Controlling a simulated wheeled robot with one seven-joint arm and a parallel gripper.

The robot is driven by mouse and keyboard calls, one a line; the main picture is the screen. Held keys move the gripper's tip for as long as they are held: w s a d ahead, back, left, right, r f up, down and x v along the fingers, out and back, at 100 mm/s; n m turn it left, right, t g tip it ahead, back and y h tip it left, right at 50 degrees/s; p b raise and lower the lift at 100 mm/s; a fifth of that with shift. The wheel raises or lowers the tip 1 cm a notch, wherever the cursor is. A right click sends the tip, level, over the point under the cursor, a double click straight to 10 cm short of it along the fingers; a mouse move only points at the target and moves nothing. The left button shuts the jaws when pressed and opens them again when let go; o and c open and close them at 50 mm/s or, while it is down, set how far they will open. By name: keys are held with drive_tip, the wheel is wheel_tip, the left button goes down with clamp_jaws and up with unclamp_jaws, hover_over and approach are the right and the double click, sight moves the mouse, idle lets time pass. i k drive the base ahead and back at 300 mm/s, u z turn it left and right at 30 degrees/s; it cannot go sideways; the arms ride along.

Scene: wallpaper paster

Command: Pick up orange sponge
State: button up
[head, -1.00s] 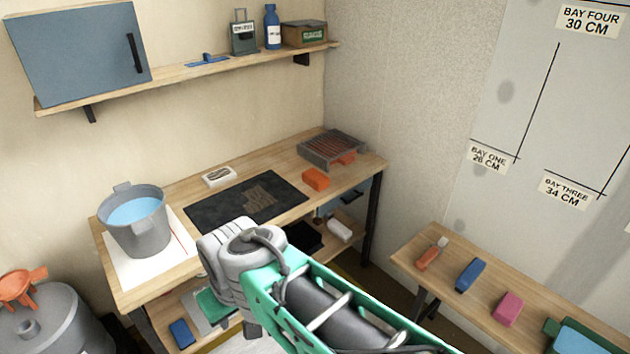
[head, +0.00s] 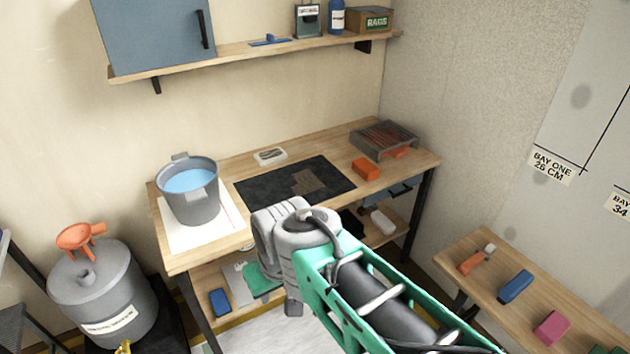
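An orange block (head: 366,169), which looks like the orange sponge, lies on the wooden workbench (head: 225,165), at the right edge of a dark mat (head: 265,189) and in front of a wire rack tray. It is uncovered and nothing touches it from above. My green and grey arm reaches in from the lower right, with its grey joint in front of the bench's front edge, left of and nearer than the block. My gripper's fingers cannot be made out in the head view.
A grey bucket of water (head: 190,203) stands at the bench's left. A dark rack tray (head: 384,139) stands behind the block, with another orange item (head: 398,153) by it. A low bench (head: 468,244) at right holds coloured blocks. A shelf (head: 240,55) hangs above.

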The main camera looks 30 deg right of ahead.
sight(365, 169)
drive_tip(key=k, duration=0.6)
drive_tip(key=z, duration=0.8)
drive_tip(key=i, duration=0.75)
drive_tip(key=z, duration=0.65)
drive_tip(key=i, duration=1.05)
drive_tip(key=u, duration=1.15)
drive_tip(key=i, duration=0.65)
drive_tip(key=u, duration=0.7)
